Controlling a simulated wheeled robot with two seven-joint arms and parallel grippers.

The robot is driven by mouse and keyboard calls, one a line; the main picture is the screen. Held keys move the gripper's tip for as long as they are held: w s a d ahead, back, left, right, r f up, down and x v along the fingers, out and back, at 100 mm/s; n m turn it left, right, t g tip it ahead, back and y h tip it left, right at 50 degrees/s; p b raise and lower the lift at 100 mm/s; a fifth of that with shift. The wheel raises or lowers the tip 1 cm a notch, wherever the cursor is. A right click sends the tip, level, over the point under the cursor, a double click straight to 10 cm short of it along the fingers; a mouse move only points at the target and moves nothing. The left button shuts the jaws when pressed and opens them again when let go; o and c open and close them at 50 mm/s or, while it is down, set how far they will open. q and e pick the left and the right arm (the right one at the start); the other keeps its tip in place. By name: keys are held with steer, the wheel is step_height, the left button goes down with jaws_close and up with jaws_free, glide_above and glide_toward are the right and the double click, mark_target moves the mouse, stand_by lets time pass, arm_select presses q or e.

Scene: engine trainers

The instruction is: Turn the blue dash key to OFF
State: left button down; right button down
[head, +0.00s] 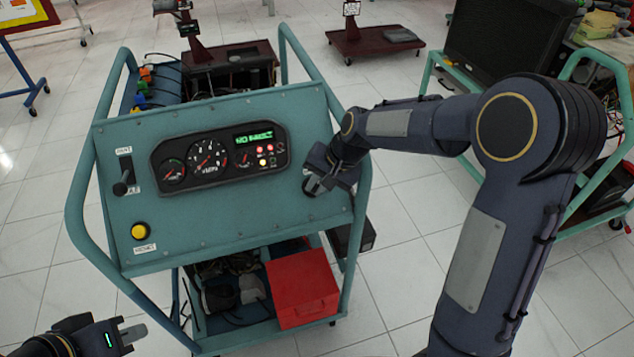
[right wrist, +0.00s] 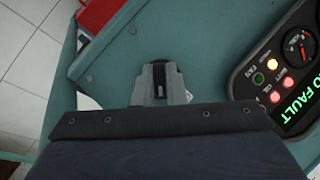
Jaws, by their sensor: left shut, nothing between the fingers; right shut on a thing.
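My right gripper (head: 315,184) is at the right end of the teal dash panel (head: 215,225), beside the gauge cluster. In the right wrist view its fingers (right wrist: 160,88) are closed against the panel with a small dark piece (right wrist: 159,72) between them, at the place of the dash key. The key is mostly hidden by the fingers, so its blue colour and its exact angle cannot be made out. My left gripper (head: 132,334) is shut and empty at the lower left, apart from the panel.
The gauge cluster (head: 218,158) has a green display reading NO FAULT and lit red lamps. A black lever (head: 123,182) and a yellow button (head: 139,231) are on the panel's left. A red box (head: 302,288) sits on the lower shelf. Teal tube rails (head: 78,190) flank the panel.

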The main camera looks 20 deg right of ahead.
steer(key=shift+r+n+h+p, duration=0.2)
steer(key=shift+n+h+p, duration=0.2)
steer(key=shift+n+p, duration=0.5)
steer(key=shift+a+n+g+h+p, duration=0.1)
steer(key=shift+n+g+h+p, duration=0.3)
steer(key=shift+n, duration=0.2)
steer(key=shift+f+n+h+p, duration=0.1)
steer(key=shift+n+h+p, duration=0.2)
steer(key=shift+n+h, duration=0.9)
steer(key=shift+n, duration=0.6)
steer(key=c, duration=1.5)
jaws_free()
steer(key=r, duration=0.5)
steer(key=s+r, duration=0.1)
steer(key=r, duration=0.1)
steer(key=shift+s+r, duration=0.1)
steer(key=shift+r, duration=0.2)
